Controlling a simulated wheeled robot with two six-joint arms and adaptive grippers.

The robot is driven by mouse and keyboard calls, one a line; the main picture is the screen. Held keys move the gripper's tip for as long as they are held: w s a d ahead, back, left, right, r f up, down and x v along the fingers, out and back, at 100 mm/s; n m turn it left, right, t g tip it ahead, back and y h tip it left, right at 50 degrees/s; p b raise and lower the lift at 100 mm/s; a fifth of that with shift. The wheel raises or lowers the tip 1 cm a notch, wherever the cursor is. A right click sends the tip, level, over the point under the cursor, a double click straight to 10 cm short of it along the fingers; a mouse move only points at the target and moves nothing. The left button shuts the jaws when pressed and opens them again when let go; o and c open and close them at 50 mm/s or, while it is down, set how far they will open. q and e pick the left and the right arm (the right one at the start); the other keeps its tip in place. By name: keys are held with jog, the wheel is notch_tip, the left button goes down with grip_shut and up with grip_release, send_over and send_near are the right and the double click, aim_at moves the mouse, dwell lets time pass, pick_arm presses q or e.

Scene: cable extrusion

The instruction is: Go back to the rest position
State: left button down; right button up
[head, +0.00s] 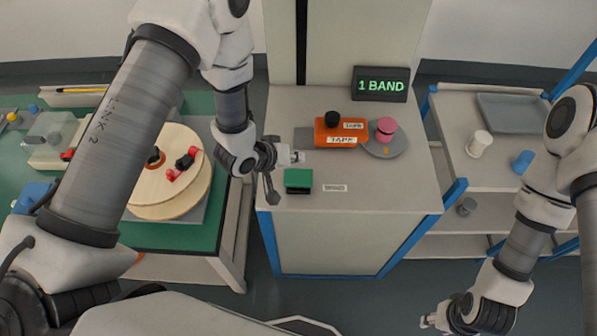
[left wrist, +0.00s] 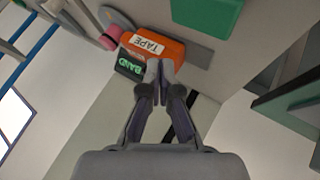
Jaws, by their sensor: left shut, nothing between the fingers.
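My left gripper (head: 298,157) hangs over the front left part of the grey cabinet top (head: 385,192), beside the green block (head: 298,179) and left of the orange tape box (head: 328,133). In the left wrist view its two fingers (left wrist: 160,68) are together with nothing between them. The orange box (left wrist: 168,52) and the green block (left wrist: 208,14) show beyond the fingertips there. My right gripper (head: 428,321) is low at the bottom of the head view, in front of the shelf and clear of objects; its fingers are too small to judge.
A sign reading "1 BAND" (head: 381,85) stands at the cabinet's back. A pink roll (head: 386,129) sits on a grey disc. Left is a green table with a wooden reel (head: 166,198). Right is a shelf with a white spool (head: 479,144) and blue cup (head: 523,162).

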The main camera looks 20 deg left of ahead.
dwell(0.7)
pick_arm(q)
jog(key=shift+s+a+f, duration=0.1)
jog(key=shift+s+f, duration=0.05)
jog(key=shift+f, duration=0.2)
jog(key=s+a+f+g+y+b, duration=0.1)
jog(key=s+a+f+g+b, duration=0.1)
jog(key=s+f, duration=0.3)
jog(key=s+a+f+m+g+y+b, duration=0.1)
jog(key=s+f, duration=0.5)
jog(key=s, duration=0.6)
jog(key=s+a+f+m+g+y+b, duration=0.1)
jog(key=s+a+f+g+b, duration=0.3)
jog(key=s, duration=0.5)
notch_tip(320, 180, down, 2)
jog(key=shift+s+a+f+g+y+b, duration=0.15)
jog(key=shift+a+g+y+b, duration=0.25)
jog(key=shift+a+y, duration=0.6)
jog(key=shift+a, duration=0.1)
